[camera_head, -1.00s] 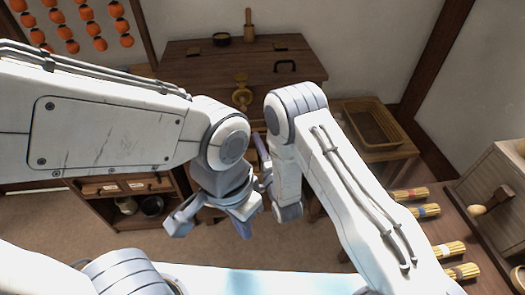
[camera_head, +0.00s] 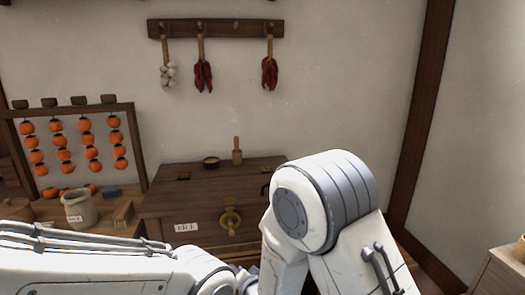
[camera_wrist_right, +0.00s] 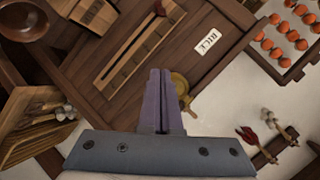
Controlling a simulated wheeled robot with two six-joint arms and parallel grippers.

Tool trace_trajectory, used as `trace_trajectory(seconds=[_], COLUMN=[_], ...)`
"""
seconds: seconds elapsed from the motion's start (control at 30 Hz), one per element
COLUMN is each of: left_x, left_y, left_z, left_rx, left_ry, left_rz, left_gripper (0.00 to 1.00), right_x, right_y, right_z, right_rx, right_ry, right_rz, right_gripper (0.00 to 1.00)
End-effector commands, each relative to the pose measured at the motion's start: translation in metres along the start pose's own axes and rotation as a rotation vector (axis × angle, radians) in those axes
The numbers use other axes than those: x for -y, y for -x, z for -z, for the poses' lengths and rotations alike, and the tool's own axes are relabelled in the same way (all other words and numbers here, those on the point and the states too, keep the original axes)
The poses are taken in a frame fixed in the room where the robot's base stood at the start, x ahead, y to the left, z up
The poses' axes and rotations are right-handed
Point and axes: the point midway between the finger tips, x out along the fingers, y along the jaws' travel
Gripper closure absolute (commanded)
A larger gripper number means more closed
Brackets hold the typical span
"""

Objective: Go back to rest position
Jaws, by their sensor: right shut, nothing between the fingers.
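My right gripper (camera_wrist_right: 161,75) shows in the right wrist view with its two fingers together and nothing between them. A wooden chest with a RICE label (camera_wrist_right: 207,41) lies beyond the fingertips there, with a round brass fitting (camera_wrist_right: 181,86) partly behind the fingers. In the head view the chest (camera_head: 190,207) stands against the back wall, its lower part hidden by my arms. My right arm rises large at lower right and my left arm lies along the lower left. Neither gripper can be made out in the head view.
Orange fruit strings (camera_head: 87,145) hang on a rack at left above a pot (camera_head: 78,210). A wall rail (camera_head: 225,28) holds dried peppers. A bowl (camera_head: 211,161) and a wooden pestle (camera_head: 237,150) sit on the chest. A wooden box (camera_head: 508,265) stands at lower right.

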Motion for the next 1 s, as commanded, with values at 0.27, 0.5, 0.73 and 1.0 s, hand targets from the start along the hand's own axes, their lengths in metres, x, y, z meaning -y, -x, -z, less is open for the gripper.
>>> trace_trajectory(seconds=[0.27,0.5,0.73,1.0], left_x=[-0.001,-0.001,-0.001,-0.001], left_y=[0.008,0.014,0.017,0.017], left_z=[0.000,0.001,0.001,0.001], left_rx=[0.000,0.000,0.000,0.000], left_ry=[0.000,0.000,0.000,0.000], left_rz=[0.000,0.000,0.000,0.000], left_gripper=[1.00,1.00,1.00,1.00], right_x=[0.014,0.000,-0.019,-0.026], right_y=[0.093,0.212,0.303,0.329], right_z=[-0.022,-0.042,-0.048,-0.050], right_rx=[0.328,0.690,0.967,1.051], right_ry=[0.398,0.743,0.959,1.014], right_rz=[-0.242,-0.362,-0.391,-0.395], right_gripper=[1.00,1.00,1.00,1.00])
